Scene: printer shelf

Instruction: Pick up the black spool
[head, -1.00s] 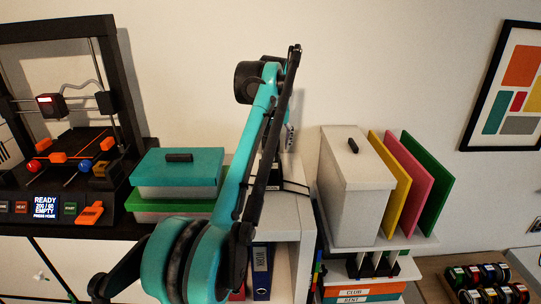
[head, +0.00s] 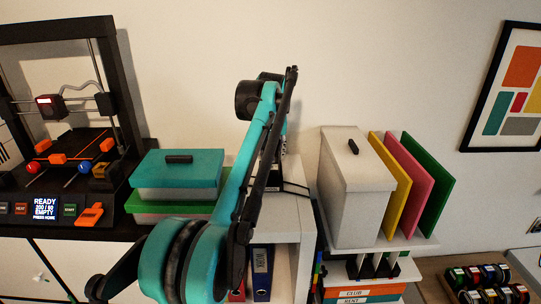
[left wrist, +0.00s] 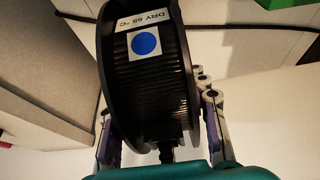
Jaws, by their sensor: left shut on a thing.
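A black spool (left wrist: 165,80) with ridged black windings fills the middle of the left wrist view. It has a white label reading "DRY 55 °C" and a blue dot. My left gripper (left wrist: 158,112) is shut on it, one finger at each side of the spool. In the head view my teal left arm rises from the bottom and covers most of the area around the gripper, so the spool's shape cannot be made out there. My right gripper is not in view.
A white shelf unit (head: 290,240) with binders stands behind my arm. Teal and green lidded boxes (head: 180,178) sit left of it, beside a black printer (head: 72,190). A white lidded bin (head: 355,205) and coloured panels (head: 415,180) stand right. Small spools (head: 485,280) lie lower right.

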